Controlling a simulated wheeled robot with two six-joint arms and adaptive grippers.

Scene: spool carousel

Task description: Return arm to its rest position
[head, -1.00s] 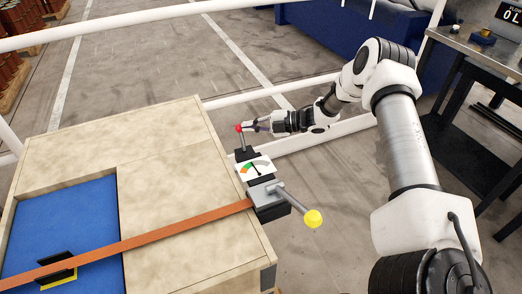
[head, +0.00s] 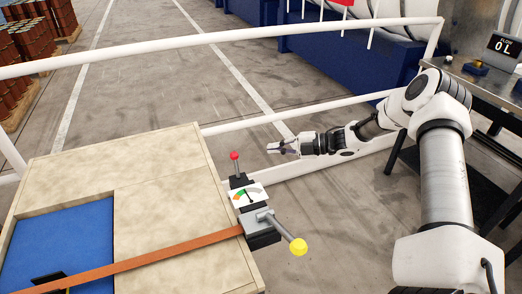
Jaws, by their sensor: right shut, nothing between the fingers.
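My right gripper (head: 279,147) is shut and empty. It hangs in the air to the right of the red-knobbed lever (head: 235,157), clear of it. The lever stands upright on a small black unit at the right edge of the wooden crate (head: 165,207). In front of it is a dial (head: 247,195) with a coloured scale and a needle. A grey clamp with a yellow-knobbed handle (head: 298,246) sits nearer to me, at the end of an orange strap (head: 150,262). My left gripper is not in view.
A white railing (head: 210,38) runs behind the crate, with a lower bar crossing behind my right gripper. A steel bench (head: 482,75) stands at the far right beside my right arm. Brown drums (head: 28,45) stand at the back left.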

